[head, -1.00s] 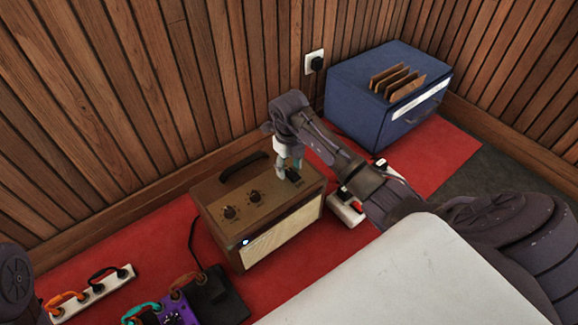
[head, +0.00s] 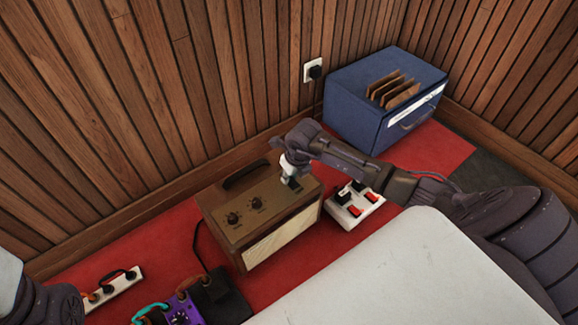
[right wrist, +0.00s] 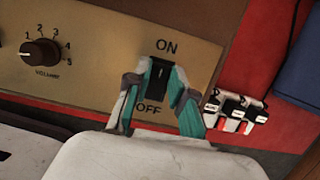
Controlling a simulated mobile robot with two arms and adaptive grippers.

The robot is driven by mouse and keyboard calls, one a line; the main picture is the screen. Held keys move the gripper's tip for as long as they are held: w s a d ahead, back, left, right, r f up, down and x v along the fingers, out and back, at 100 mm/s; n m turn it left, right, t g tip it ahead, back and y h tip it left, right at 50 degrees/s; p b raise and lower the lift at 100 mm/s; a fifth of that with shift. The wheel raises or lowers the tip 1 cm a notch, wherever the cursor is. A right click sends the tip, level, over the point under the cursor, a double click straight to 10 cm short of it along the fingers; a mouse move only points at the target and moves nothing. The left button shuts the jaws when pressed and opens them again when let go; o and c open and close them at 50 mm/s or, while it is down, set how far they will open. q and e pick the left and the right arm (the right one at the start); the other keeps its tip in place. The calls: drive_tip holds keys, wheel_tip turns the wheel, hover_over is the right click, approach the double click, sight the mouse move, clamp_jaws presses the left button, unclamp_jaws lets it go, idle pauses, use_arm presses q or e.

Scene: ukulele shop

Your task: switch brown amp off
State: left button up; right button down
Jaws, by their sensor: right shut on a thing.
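The brown amp (head: 222,237) stands on the red mat, with its knobs and handle on top. In the right wrist view its panel (right wrist: 90,62) shows a volume knob and a black switch (right wrist: 160,78) between the words ON and OFF. My right gripper (head: 291,180) is at the right end of the amp's top. Its teal-lined fingers (right wrist: 160,98) straddle the switch and are shut on it. The fingers partly hide the switch, and I cannot tell its exact position. My left gripper is not in view; only part of my left arm shows at bottom left.
A white power strip (head: 348,222) with red switches and black plugs lies right of the amp. A blue box (head: 352,125) stands behind it. Purple (head: 181,318) and black (head: 220,300) pedals and another white strip (head: 112,291) lie at front left. Wood walls close the back.

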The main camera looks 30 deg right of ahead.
drive_tip(key=shift+r, duration=0.1)
drive_tip(key=c, duration=1)
unclamp_jaws()
drive_tip(key=v, duration=1.2)
drive_tip(key=shift+s, duration=0.2)
